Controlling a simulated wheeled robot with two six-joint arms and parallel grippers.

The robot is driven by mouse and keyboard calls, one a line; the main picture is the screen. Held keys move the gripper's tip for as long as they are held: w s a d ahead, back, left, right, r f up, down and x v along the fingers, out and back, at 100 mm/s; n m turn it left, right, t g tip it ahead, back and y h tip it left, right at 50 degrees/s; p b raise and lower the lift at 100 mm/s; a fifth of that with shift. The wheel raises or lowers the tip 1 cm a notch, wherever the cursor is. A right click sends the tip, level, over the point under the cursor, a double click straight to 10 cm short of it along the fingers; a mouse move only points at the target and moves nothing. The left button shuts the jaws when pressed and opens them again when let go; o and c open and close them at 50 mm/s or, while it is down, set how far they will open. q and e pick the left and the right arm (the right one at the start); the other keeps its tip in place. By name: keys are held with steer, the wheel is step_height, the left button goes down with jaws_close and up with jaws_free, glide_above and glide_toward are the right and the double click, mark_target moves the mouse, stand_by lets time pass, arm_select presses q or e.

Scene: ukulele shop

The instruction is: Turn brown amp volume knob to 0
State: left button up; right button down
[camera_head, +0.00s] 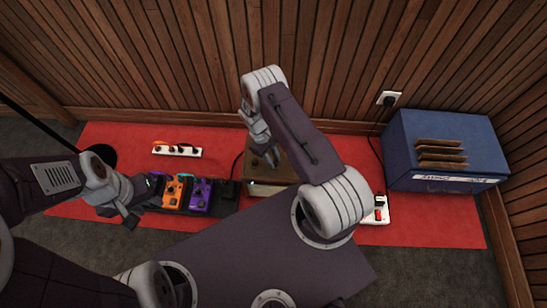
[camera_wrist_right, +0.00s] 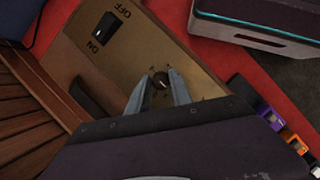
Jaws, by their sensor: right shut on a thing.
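The brown amp (camera_head: 280,172) stands on the red mat near the wall, partly hidden behind my right arm. In the right wrist view its tan top panel (camera_wrist_right: 128,50) shows a black switch (camera_wrist_right: 104,29) marked OFF and ON. A small dark round knob (camera_wrist_right: 160,81) with a light pointer mark sits on that panel. My right gripper (camera_wrist_right: 158,92) has its two fingers on either side of the knob, shut on it. It also shows over the amp in the head view (camera_head: 269,157). My left gripper (camera_head: 128,213) is beside the pedals, away from the amp; its fingers are too small to read.
A pedalboard with orange (camera_head: 172,190) and purple (camera_head: 200,194) pedals lies left of the amp. A white power strip (camera_head: 177,150) is behind it. A blue amp (camera_head: 440,150) stands at the right. The wooden wall is close behind the brown amp.

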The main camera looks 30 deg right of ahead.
steer(key=shift+s+n+h+p, duration=0.1)
steer(key=shift+n+h+p, duration=0.25)
steer(key=shift+n, duration=0.75)
steer(key=shift+a+t, duration=0.1)
steer(key=shift+t, duration=0.2)
steer(key=c, duration=1.2)
jaws_free()
steer(key=shift+o, duration=0.2)
steer(key=p+v, duration=0.4)
steer(key=v, duration=0.5)
